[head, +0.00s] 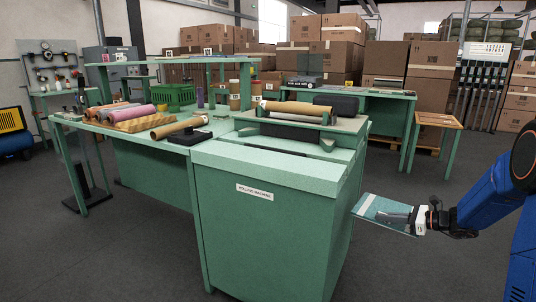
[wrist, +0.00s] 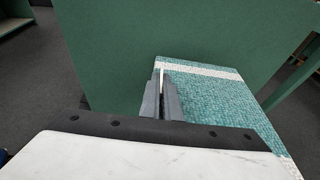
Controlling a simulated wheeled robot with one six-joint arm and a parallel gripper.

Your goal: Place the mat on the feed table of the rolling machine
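The mat (head: 378,208) is a thin teal sheet with a pale stripe. In the head view it is held low, beside the right side of the green rolling machine (head: 265,225). My gripper (head: 408,216) is shut on the mat's near edge. In the wrist view the mat (wrist: 215,105) extends right of my closed fingers (wrist: 161,92), with the machine's green side panel (wrist: 115,50) behind. The feed table (head: 275,166) is the flat, bare green top at the machine's front, higher than the mat. Rollers (head: 295,112) sit behind it.
A green workbench (head: 130,125) with rolled mats and a green basket (head: 173,94) joins the machine at left. A small wood-topped table (head: 438,121) stands at back right. Stacked boxes (head: 405,70) fill the back. Grey floor is open at right.

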